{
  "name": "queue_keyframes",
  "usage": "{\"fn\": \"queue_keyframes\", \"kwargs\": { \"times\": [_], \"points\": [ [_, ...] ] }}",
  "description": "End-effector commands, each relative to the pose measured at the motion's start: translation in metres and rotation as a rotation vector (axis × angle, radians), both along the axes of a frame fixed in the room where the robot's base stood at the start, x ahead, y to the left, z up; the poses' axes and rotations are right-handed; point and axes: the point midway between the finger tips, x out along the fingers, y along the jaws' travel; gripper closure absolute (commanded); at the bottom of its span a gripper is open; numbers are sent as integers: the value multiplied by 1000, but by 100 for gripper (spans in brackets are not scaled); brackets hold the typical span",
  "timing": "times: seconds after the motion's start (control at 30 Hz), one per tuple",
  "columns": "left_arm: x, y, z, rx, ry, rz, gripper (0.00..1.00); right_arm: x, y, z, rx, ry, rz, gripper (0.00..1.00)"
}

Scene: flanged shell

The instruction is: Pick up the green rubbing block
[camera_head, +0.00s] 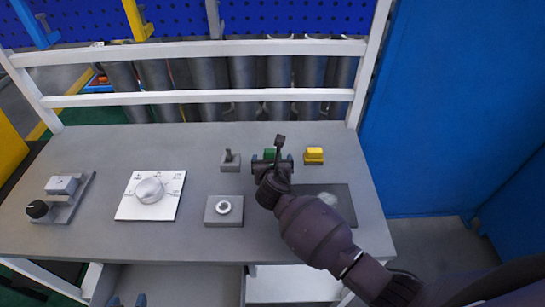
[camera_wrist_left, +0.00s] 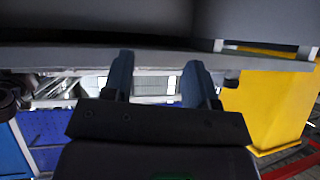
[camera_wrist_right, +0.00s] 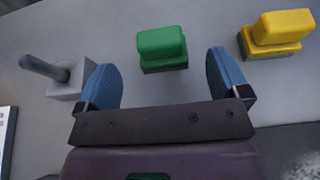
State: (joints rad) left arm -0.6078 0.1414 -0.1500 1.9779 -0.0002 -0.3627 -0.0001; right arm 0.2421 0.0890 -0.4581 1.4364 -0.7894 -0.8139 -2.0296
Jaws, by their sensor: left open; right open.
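The green rubbing block (camera_head: 270,153) sits on a grey base at the back of the table, partly hidden by my right gripper in the head view. In the right wrist view the green block (camera_wrist_right: 162,43) shows just beyond and between the fingertips. My right gripper (camera_head: 272,163) is open with nothing between its blue fingers (camera_wrist_right: 162,78). It is close to the block but does not enclose it. My left gripper (camera_head: 127,300) is open and empty at the bottom of the head view, by the table's front edge; its fingers also show in the left wrist view (camera_wrist_left: 157,75).
A yellow block (camera_head: 314,154) stands right of the green one, and a grey block with a peg (camera_head: 230,161) left of it.

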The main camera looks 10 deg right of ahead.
Motion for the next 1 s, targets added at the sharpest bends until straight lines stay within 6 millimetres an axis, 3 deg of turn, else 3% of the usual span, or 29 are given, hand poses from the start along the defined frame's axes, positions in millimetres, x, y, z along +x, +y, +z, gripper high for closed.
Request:
{"fn": "queue_keyframes", "kwargs": {
  "times": [0.2,0.53,0.9,1.0],
  "points": [
    [0,0,-3,0,-1,0,47,23,-6,-10,0,0,1,6],
    [1,0,-3,0,-2,0,47,27,-7,-11,1,0,1,6],
    [2,0,-2,-1,-4,-1,47,27,-7,-11,1,0,1,62],
    [2,0,-2,-1,-4,-1,47,27,-7,-11,1,-1,1,63]
  ]
}}
